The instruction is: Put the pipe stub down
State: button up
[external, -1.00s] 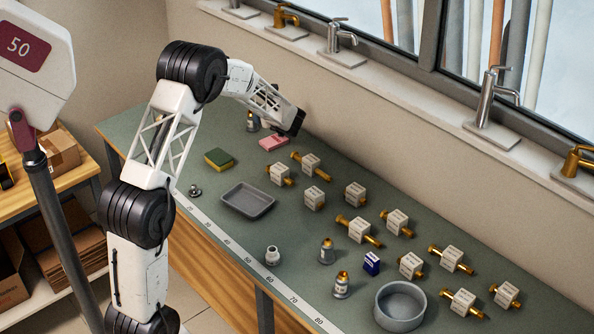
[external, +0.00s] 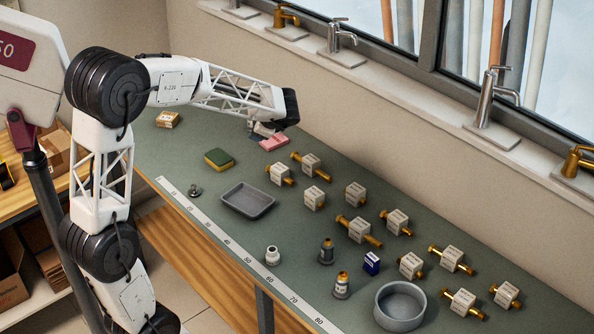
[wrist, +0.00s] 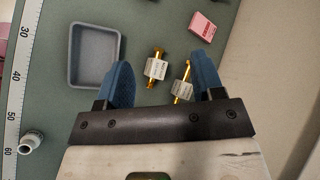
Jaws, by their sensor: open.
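My gripper (external: 265,132) is over the back left of the green bench, by the pink block (external: 273,142). In the wrist view its blue fingers (wrist: 165,78) are spread apart with nothing held between them. Beyond and between them, brass pipe pieces with white labelled blocks lie on the bench, one nearer the tray (wrist: 155,68) and one nearer the right finger (wrist: 182,88). More such pieces lie toward the right, one of them at the middle (external: 360,230). I cannot tell which thing is the pipe stub.
A grey tray (external: 248,201), a sponge (external: 219,158) and a small box (external: 168,119) lie at the left. The wall is behind.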

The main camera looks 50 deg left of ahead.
jog(key=s+d+n+h, duration=0.4)
jog(key=s+d, duration=0.8)
jog(key=s, duration=0.3)
jog(key=s+d+r+n+t+h, duration=0.1)
jog(key=s+d+n+h, duration=0.4)
jog(key=s+d, duration=0.8)
jog(key=s+n, duration=0.1)
jog(key=s, duration=0.2)
jog(key=shift+t, duration=0.3)
